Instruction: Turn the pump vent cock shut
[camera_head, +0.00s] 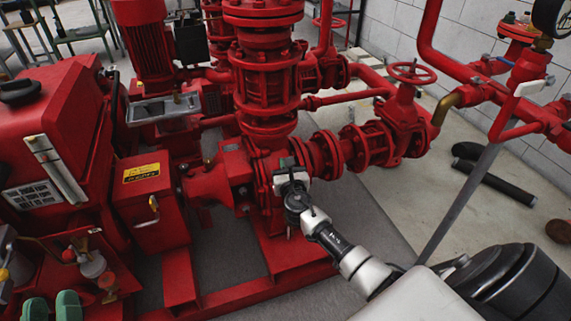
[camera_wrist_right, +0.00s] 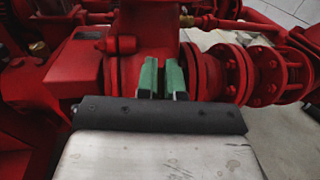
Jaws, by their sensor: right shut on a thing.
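The red pump casing (camera_head: 262,180) stands in the middle of the head view. My right gripper (camera_head: 285,164) reaches it from the lower right and is at the top of the casing. In the right wrist view its two green fingers (camera_wrist_right: 162,75) stand close together against the red casing (camera_wrist_right: 128,72). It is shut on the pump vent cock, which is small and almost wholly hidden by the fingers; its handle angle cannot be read. My left gripper (camera_head: 52,307) shows at the bottom left edge as two green fingertips with a gap, empty and away from the pump.
A red valve with a handwheel (camera_head: 411,73) and flanged pipe stand right of the pump. A red box with a yellow label (camera_head: 141,173) is to the left. Red frame rails (camera_head: 285,259) run below. Black pipes (camera_head: 495,180) lie on the floor at right.

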